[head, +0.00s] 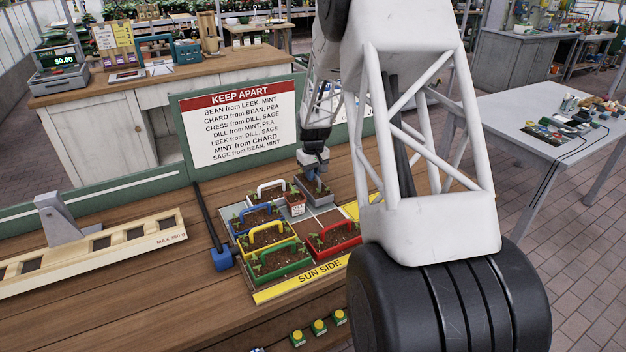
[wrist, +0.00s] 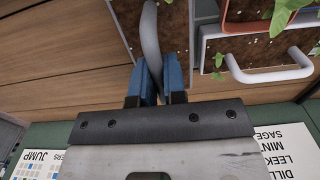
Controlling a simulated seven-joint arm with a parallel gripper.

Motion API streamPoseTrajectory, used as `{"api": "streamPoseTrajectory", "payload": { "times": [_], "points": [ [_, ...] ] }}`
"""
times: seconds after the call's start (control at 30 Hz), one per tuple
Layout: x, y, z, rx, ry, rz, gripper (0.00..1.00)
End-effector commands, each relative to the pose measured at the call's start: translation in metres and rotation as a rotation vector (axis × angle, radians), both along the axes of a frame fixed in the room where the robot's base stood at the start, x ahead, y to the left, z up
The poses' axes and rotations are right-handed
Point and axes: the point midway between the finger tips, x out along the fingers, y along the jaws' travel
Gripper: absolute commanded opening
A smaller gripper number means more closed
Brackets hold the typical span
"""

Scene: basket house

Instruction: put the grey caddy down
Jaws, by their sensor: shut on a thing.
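My gripper (head: 314,160) is shut on the handle of the grey caddy (head: 322,198). In the wrist view the blue fingers (wrist: 160,82) close around its grey handle (wrist: 150,40), with soil below. In the head view the caddy is at the back right of the grey tray (head: 318,222), beside a small red pot (head: 296,205). It looks upright. I cannot tell whether it touches the tray or hangs just above it. The white-handled caddy (head: 266,188) stands to its left and also shows its handle in the wrist view (wrist: 268,74).
Blue (head: 257,212), yellow (head: 264,233), green (head: 280,262) and red (head: 334,236) caddies stand on the tray. A yellow "SUN SIDE" strip (head: 318,271) edges its front. The "KEEP APART" sign (head: 240,122) stands behind. My arm hides the right side.

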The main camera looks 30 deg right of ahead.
Motion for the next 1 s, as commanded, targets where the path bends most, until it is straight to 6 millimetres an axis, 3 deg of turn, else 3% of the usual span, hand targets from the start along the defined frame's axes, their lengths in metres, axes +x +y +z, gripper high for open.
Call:
{"api": "streamPoseTrajectory", "payload": {
  "times": [0.2, 0.67, 0.7, 0.83, 1.0],
  "points": [
    [0.000, 0.000, -0.020, 0.000, 0.001, 0.000, 0.00],
    [0.000, 0.000, -0.024, 0.000, 0.000, 0.000, 0.00],
    [0.000, 0.000, -0.025, 0.000, 0.000, 0.000, 0.15],
    [0.000, 0.000, -0.025, 0.000, 0.000, 0.000, 0.35],
    [0.000, 0.000, -0.024, 0.000, 0.000, 0.000, 0.37]
  ]
}}
